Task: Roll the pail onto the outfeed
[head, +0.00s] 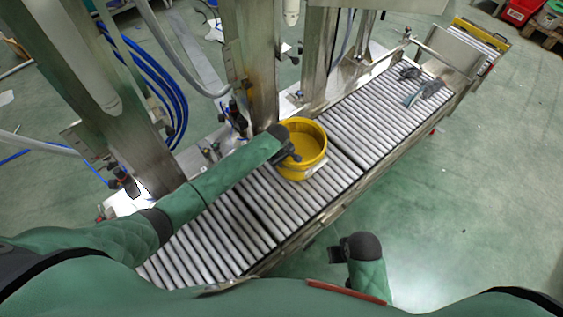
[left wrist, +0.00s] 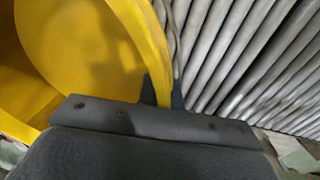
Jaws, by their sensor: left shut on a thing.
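The yellow pail (head: 308,165) stands upright and open on the roller conveyor (head: 350,120), near its middle. My left gripper (head: 292,156) is at the pail's near-left rim. In the left wrist view the yellow pail (left wrist: 85,50) fills the left side, and the fingers of my left gripper (left wrist: 162,92) are shut on its rim wall, one on each side. The conveyor runs on to the upper right, where a separate yellow-edged roller section (head: 480,37) lies. My right gripper (head: 338,254) hangs in front of the conveyor, apart from the pail; its fingers are too small to judge.
Grey and bluish tools (head: 425,90) lie on the rollers toward the far right end. Steel columns (head: 250,60) with hoses stand along the conveyor's far side. A red crate (head: 522,10) is at the top right. The rollers between pail and tools are clear.

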